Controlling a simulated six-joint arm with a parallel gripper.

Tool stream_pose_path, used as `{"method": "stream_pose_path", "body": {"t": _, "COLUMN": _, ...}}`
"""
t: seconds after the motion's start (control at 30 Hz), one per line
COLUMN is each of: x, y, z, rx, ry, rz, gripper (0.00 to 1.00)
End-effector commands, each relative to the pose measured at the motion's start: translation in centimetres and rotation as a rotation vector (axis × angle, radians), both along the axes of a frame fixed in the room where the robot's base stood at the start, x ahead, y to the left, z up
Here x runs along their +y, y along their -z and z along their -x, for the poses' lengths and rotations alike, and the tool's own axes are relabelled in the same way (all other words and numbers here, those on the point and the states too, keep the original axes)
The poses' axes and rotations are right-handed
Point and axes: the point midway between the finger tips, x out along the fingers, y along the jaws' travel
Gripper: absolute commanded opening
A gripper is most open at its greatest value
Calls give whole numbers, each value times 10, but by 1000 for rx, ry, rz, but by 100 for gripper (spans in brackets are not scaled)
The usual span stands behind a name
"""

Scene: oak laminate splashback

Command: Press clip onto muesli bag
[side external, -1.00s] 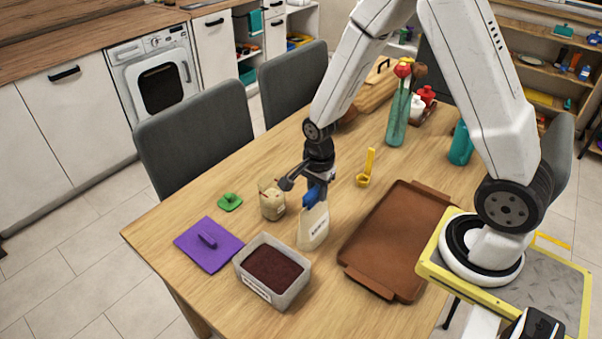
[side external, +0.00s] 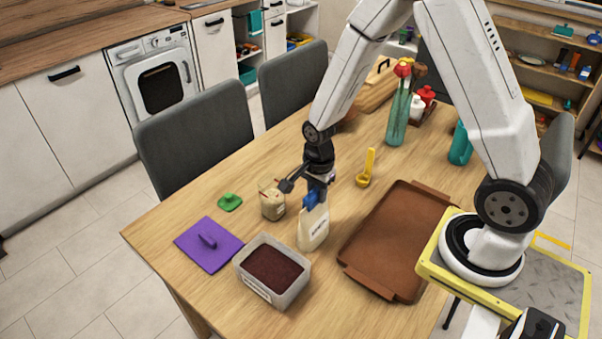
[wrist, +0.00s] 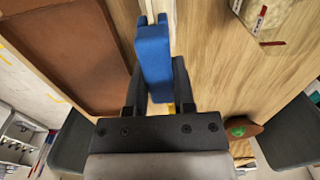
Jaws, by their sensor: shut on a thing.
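The blue clip (side external: 310,200) is at the bag's top edge. It also shows in the wrist view (wrist: 154,58), between my two dark fingers. My gripper (side external: 316,187) points down over the bag and is shut on the clip. In the wrist view my gripper (wrist: 156,80) hides most of what lies under the clip. I cannot tell how far the clip's jaws sit over the bag's edge.
A cream jar (side external: 272,204) stands close left of the bag. A grey bin of dark contents (side external: 247,283) is in front-left, a brown tray (side external: 350,251) to the right. A yellow scoop (side external: 366,170), green lid (side external: 230,202) and purple mat (side external: 194,250) lie nearby.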

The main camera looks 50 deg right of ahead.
Motion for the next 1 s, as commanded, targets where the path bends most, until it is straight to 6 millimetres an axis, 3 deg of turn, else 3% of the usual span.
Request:
{"method": "stream_pose_path", "body": {"t": 0.3, "x": 0, "y": 1, "z": 0, "rx": 0, "ry": 0, "rz": 0, "gripper": 0}}
{"method": "stream_pose_path", "body": {"t": 0.33, "x": 0, "y": 1, "z": 0, "rx": 0, "ry": 0, "rz": 0, "gripper": 34}}
{"method": "stream_pose_path", "body": {"t": 0.43, "x": 0, "y": 1, "z": 0, "rx": 0, "ry": 0, "rz": 0, "gripper": 66}}
{"method": "stream_pose_path", "body": {"t": 0.47, "x": 0, "y": 1, "z": 0, "rx": 0, "ry": 0, "rz": 0, "gripper": 72}}
{"method": "stream_pose_path", "body": {"t": 0.67, "x": 0, "y": 1, "z": 0, "rx": 0, "ry": 0, "rz": 0, "gripper": 72}}
{"method": "stream_pose_path", "body": {"t": 0.77, "x": 0, "y": 1, "z": 0, "rx": 1, "ry": 0, "rz": 0, "gripper": 98}}
{"method": "stream_pose_path", "body": {"t": 1.0, "x": 0, "y": 1, "z": 0, "rx": 0, "ry": 0, "rz": 0, "gripper": 100}}
